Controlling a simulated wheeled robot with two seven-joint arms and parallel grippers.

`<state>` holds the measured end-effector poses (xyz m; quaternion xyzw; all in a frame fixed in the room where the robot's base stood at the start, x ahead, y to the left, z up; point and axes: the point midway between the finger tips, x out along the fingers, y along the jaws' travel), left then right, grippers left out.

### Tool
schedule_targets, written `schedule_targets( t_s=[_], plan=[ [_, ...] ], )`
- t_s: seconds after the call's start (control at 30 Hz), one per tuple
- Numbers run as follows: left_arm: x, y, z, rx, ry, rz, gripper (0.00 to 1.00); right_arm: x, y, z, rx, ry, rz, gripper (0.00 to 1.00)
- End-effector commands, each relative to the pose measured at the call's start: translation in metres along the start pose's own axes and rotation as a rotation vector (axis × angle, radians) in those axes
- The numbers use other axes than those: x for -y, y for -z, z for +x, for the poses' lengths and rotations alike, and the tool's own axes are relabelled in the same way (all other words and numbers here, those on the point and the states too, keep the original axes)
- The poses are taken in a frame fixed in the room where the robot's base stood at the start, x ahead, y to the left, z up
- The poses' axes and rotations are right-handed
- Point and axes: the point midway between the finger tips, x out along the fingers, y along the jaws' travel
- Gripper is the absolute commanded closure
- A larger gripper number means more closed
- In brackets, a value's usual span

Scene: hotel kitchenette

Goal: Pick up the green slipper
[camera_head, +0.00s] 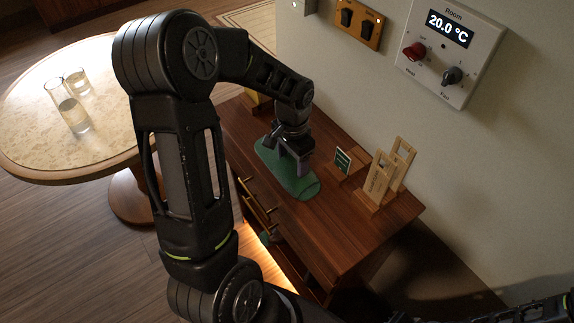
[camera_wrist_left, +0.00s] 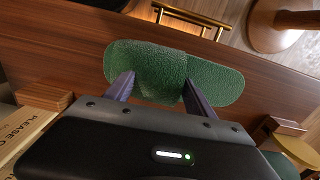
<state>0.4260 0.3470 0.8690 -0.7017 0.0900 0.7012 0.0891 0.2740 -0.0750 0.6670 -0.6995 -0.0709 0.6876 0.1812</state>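The green slipper (camera_head: 300,187) lies on top of the brown wooden cabinet (camera_head: 345,230). My left gripper (camera_head: 295,160) is over the slipper, pointing down. In the wrist view its two dark fingers (camera_wrist_left: 157,80) are spread apart, with the strap area between the tips. Whether the fingers touch the slipper I cannot tell. The gripper covers part of the slipper in the head view. My right gripper does not show.
Wooden stands (camera_head: 378,185) and a small green card (camera_head: 342,161) stand near the wall, right of the slipper. A round table (camera_head: 30,160) with glasses (camera_head: 73,115) is at left. A wall thermostat (camera_head: 450,50) is above. Brass handles (camera_head: 262,210) line the cabinet front.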

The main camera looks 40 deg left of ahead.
Motion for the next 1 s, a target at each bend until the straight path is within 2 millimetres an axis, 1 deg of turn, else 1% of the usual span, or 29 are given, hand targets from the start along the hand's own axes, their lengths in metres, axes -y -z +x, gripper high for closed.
schedule_targets(
  t_s=[0.03,0.07,0.63,0.87,1.0],
  plan=[
    [0.0,0.0,-0.0001,0.0,0.0,0.0,0.42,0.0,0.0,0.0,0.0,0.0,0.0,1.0],
    [0.0,0.0,-0.0001,0.0,0.0,0.0,0.44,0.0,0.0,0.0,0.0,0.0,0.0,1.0],
    [-0.0001,0.0,0.0,0.0,0.0,0.0,0.91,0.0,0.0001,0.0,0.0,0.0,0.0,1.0],
    [0.0,0.0001,-0.0006,0.0,0.0,0.0,0.91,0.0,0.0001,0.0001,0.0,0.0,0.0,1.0],
    [0.0004,0.0005,-0.0078,-0.001,0.001,0.0,0.91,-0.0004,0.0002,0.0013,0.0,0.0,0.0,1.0]
  ],
)
